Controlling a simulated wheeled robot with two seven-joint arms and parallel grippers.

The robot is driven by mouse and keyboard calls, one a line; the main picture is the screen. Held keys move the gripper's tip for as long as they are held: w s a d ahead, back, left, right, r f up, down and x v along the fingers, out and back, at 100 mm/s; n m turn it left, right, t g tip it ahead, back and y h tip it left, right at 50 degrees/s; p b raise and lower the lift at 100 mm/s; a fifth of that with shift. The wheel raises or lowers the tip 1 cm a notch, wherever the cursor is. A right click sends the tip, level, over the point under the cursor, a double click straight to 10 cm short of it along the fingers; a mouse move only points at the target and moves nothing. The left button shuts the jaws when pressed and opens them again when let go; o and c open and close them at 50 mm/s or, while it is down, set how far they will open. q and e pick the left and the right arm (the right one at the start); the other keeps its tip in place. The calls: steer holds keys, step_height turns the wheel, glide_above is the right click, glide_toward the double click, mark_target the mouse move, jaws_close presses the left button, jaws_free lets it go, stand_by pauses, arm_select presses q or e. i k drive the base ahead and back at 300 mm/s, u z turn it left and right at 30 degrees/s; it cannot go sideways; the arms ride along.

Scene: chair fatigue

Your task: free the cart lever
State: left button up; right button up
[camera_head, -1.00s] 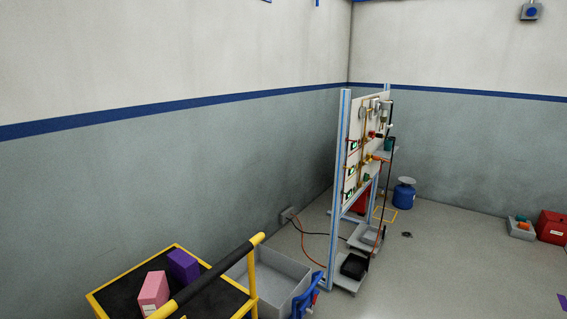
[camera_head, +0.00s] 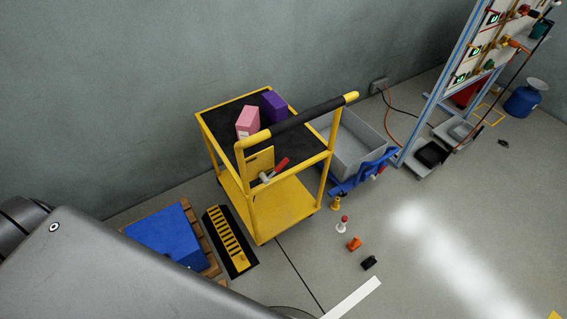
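The yellow cart (camera_head: 285,207) stands left of centre near the wall, with a black top tray and a black-sleeved push handle (camera_head: 297,124). A lever with a red grip (camera_head: 281,164) and a pale metal end sits on the cart's near side, below the handle, beside a yellow plate (camera_head: 260,162). I cannot tell what, if anything, holds the lever. A pink box (camera_head: 248,121) and a purple box (camera_head: 274,105) stand on the top tray. Dark grey links of my own arm fill the lower left. Neither gripper shows.
A black-and-yellow ramp (camera_head: 230,241) and a blue box (camera_head: 166,238) on a pallet lie left of the cart. A grey bin (camera_head: 352,145) and blue clamp-like object (camera_head: 363,172) stand right of it. Small white (camera_head: 342,225), orange (camera_head: 354,244) and black (camera_head: 369,262) pieces lie on the floor.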

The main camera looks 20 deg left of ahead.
mark_target(277, 169)
steer(key=z, duration=2.4)
steer(key=i, duration=1.5)
steer(key=u, duration=3)
